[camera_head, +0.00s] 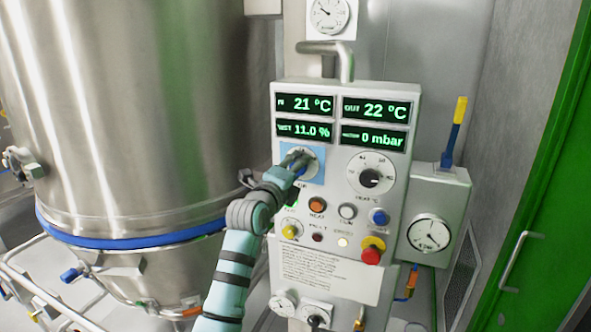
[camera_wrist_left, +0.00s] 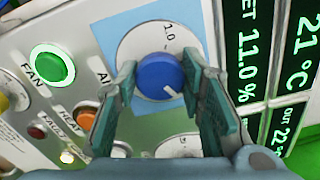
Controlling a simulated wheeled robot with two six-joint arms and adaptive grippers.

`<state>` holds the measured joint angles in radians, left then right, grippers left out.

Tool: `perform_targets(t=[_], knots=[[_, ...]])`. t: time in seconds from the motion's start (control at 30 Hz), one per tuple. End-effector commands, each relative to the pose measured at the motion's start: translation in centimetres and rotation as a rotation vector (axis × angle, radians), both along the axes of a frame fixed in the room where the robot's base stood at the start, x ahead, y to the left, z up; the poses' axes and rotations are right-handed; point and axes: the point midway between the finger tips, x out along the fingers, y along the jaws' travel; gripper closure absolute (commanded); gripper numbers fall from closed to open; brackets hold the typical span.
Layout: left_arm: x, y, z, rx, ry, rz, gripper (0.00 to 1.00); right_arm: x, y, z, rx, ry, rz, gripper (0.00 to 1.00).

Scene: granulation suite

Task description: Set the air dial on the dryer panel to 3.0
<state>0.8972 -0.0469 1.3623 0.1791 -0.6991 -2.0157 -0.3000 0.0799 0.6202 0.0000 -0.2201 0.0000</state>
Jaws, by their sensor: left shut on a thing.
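The dryer panel (camera_head: 335,188) stands at centre right in the head view, with green readouts across its top. The air dial (camera_wrist_left: 158,76) is a round blue knob on a white scale disc within a blue square. In the left wrist view its white pointer line aims to the lower right of the picture, and a "1.0" mark shows above it. My left gripper (camera_head: 299,160) is shut on the air dial, with a finger on either side of the knob. In the head view the gripper hides most of the dial. My right gripper is not in view.
A heat dial (camera_head: 369,175) sits right of the air dial. Below are lamps and buttons, including an orange one (camera_head: 317,204) and a red emergency stop (camera_head: 372,252). A steel vessel (camera_head: 120,100) stands left. A gauge box (camera_head: 432,215) and a green door (camera_head: 545,170) are right.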

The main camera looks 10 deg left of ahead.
Motion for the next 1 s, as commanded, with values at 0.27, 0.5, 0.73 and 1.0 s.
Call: perform_targets(t=[0.27, 0.5, 0.73, 1.0], knots=[[0.0, 0.0, -0.3, 0.001, 0.006, 0.000, 0.45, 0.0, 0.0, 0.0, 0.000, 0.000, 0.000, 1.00], [0.0, 0.0, -0.2, -0.001, 0.003, 0.000, 0.44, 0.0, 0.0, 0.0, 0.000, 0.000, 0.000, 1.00], [-1.7, 0.3, -0.1, -0.001, 0.001, 0.000, 0.44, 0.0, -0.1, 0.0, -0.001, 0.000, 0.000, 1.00], [-8.8, 1.4, -0.2, 0.001, 0.003, 0.001, 0.44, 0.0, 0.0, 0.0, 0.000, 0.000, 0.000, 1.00]])
